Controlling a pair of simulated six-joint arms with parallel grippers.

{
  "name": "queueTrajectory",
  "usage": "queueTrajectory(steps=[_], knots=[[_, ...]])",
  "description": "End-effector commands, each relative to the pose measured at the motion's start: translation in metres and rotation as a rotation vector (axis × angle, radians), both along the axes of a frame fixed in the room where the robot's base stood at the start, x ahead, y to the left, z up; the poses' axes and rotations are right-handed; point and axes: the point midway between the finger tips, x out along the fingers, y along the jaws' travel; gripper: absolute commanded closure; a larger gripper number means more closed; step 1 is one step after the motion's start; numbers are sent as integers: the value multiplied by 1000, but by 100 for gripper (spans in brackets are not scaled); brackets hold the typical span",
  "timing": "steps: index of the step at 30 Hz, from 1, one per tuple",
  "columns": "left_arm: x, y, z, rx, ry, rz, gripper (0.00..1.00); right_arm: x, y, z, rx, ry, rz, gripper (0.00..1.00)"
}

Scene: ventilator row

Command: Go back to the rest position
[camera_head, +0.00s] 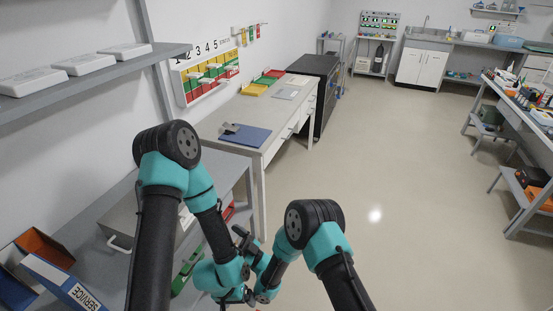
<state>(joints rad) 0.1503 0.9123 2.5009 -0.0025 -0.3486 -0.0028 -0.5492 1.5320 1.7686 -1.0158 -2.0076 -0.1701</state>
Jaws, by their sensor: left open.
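My left arm comes in from the left, bends at a black elbow and runs down to its teal wrist. My left gripper (246,240) shows as small dark fingers at the lower middle, open, with nothing seen between them. My right arm bends at its black elbow and runs down and left, so the two wrists lie close together and overlap in the picture. I cannot tell whether they touch. I cannot make out my right gripper's fingers.
A grey workbench (92,225) with binders (60,283) is at lower left, below a wall shelf (95,75). A white table (222,112) holds a blue mat (246,136). A bench stands at far right (520,112). The floor (420,200) between is clear.

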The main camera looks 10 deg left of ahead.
Motion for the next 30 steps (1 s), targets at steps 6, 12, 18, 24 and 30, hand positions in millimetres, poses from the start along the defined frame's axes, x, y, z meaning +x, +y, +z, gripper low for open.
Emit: queueTrajectory(steps=[6,12,18,24,30], knots=[[0,0,0,0,0,0,11,26,-23,-7,-114,49,-84,11],[0,0,0,0,0,0,11,76,-93,-36,-395,219,-268,11],[0,0,0,0,0,0,11,100,-197,-79,-693,500,-437,11],[0,0,0,0,0,0,11,79,-307,-116,-935,841,-548,11],[0,0,0,0,0,0,11,18,-406,-137,-1111,1223,-597,11]])
